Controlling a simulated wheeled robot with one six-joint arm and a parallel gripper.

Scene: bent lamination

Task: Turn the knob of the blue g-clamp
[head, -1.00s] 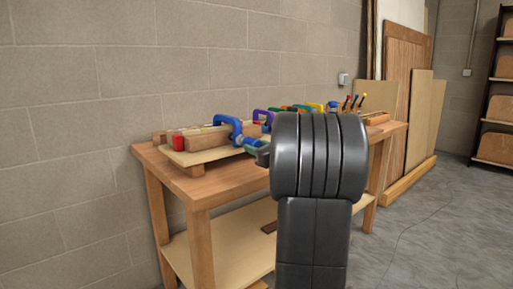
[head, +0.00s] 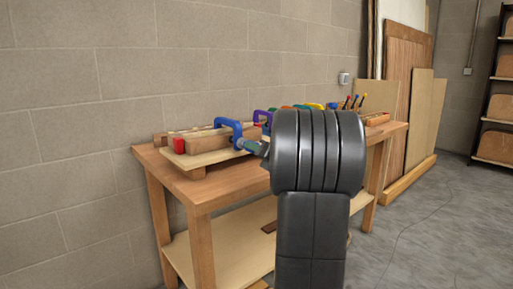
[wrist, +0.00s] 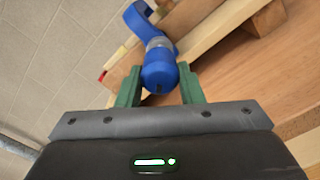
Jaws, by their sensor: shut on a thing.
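The blue g-clamp (head: 230,125) sits over the bent wooden strips on the workbench, its blue frame arching up. In the wrist view its curved blue frame (wrist: 137,20) is at the top, with a grey collar between it and the blue knob (wrist: 158,77). My gripper (wrist: 160,82) has one green finger on each side of the knob and is shut on it. In the head view my gripper (head: 259,149) is at the clamp's right end, mostly hidden by my dark arm.
The wooden workbench (head: 175,177) stands against a block wall. More coloured clamps (head: 264,117) stand to the right, partly behind my arm. A red block (head: 179,145) is at the left. Wooden boards (head: 402,85) lean at the back right.

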